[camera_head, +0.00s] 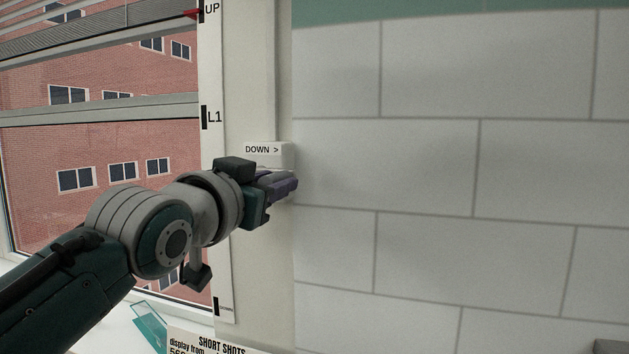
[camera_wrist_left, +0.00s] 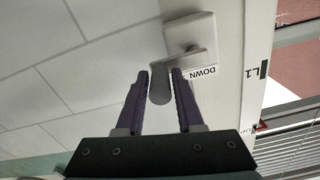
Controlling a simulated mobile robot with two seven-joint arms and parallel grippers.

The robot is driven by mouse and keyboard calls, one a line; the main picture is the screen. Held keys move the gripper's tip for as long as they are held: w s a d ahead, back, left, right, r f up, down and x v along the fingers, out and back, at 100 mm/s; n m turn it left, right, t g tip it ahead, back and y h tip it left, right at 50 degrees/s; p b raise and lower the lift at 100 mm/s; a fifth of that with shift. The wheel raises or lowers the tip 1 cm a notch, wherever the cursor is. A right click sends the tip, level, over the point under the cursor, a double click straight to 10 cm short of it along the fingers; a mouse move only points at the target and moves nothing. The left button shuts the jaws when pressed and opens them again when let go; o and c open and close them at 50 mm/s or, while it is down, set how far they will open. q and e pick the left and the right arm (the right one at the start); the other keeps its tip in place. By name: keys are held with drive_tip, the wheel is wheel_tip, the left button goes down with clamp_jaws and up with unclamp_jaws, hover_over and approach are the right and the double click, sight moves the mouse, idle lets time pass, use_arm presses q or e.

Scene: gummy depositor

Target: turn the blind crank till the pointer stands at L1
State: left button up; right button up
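The blind's scale strip (camera_head: 212,180) runs down the window frame, with UP at the top and the L1 mark (camera_head: 204,117) below it. A red pointer (camera_head: 192,14) stands near UP, well above L1. My left gripper (camera_head: 285,186) is at the crank. In the left wrist view its purple fingers (camera_wrist_left: 160,75) stand apart, with the grey crank handle (camera_wrist_left: 159,88) between their tips; contact is unclear. The right gripper is not in view.
A window with blind slats (camera_head: 100,109) lies left of the post. A tiled wall (camera_head: 430,160) fills the right side.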

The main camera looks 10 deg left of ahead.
use_arm(q)
clamp_jaws()
drive_tip(key=f+b, duration=0.2)
drive_tip(key=shift+w+a+f, duration=0.1)
drive_tip(key=shift+a+f, duration=0.3)
drive_tip(key=shift+f, duration=0.1)
